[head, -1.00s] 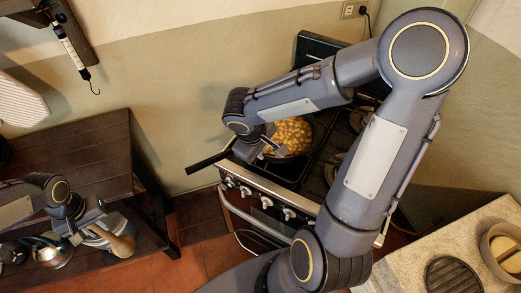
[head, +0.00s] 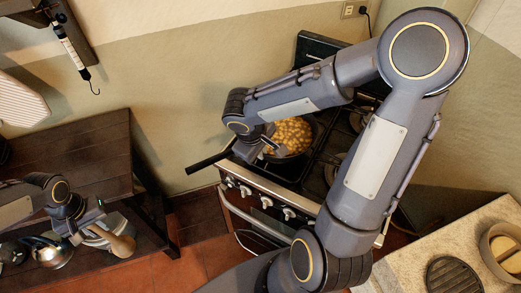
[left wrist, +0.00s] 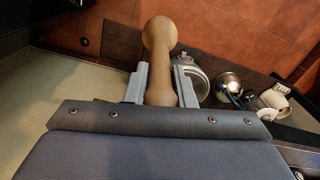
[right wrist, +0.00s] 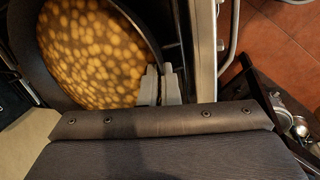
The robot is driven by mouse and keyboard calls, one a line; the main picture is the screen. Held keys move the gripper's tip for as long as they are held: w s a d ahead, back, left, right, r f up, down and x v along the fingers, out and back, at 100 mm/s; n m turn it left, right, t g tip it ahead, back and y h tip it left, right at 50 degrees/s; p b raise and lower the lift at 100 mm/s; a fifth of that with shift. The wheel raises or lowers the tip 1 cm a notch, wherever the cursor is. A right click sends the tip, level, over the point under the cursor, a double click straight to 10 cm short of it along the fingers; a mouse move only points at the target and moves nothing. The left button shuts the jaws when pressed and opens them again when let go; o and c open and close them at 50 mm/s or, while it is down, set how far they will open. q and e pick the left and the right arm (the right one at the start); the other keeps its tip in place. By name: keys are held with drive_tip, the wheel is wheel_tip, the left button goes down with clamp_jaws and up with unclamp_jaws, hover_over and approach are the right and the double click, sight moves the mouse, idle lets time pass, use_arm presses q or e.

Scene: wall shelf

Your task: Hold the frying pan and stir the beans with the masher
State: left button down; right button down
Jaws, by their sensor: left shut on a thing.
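The frying pan (head: 318,140) sits on the stove, full of yellow-brown beans (head: 291,137), with its dark handle (head: 208,161) pointing left. The pan rim and beans (right wrist: 90,55) also fill the upper left of the right wrist view. My right gripper (head: 268,146) is at the near edge of the pan. Its fingers (right wrist: 160,85) are close together at the rim; whether they pinch it is unclear. My left gripper (head: 93,236) is shut on the wooden masher (head: 124,246), above the left table. The masher (left wrist: 160,45) sticks out between its fingers.
Floor (head: 205,235) separates the table from the stove (head: 262,205). A stone counter (head: 420,262) with a pot (head: 500,252) and a round grate (head: 455,275) is at lower right.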

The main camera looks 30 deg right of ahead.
use_arm(q)
drive_tip(key=shift+d, duration=0.1)
idle(0.7)
drive_tip(key=w+d+r+h, duration=0.1)
drive_tip(key=w+d+r, duration=0.2)
drive_tip(key=d+r, duration=0.35)
drive_tip(key=w+d+r, duration=0.3)
drive_tip(key=d+r, duration=0.1)
drive_tip(key=d, duration=0.6)
drive_tip(key=w+d+r+h, duration=0.1)
drive_tip(key=w+d+r, duration=0.2)
drive_tip(key=d+r, duration=0.35)
drive_tip(key=s+d+r+h, duration=0.1)
drive_tip(key=s+d+r, duration=0.2)
drive_tip(key=d+r, duration=0.2)
drive_tip(key=s+d+r+g+h, duration=0.1)
drive_tip(key=s+d+r, duration=0.2)
drive_tip(key=d, duration=0.8)
drive_tip(key=s+d+r+h, duration=0.1)
drive_tip(key=s+d+r, duration=0.3)
drive_tip(key=d+r, duration=0.4)
drive_tip(key=shift+d+h, duration=0.2)
drive_tip(key=shift+h, duration=0.1)
drive_tip(key=shift+s+r, duration=0.1)
drive_tip(key=shift+s, duration=0.05)
wheel_tip(320, 180, down, 9)
drive_tip(key=shift+f, duration=0.2)
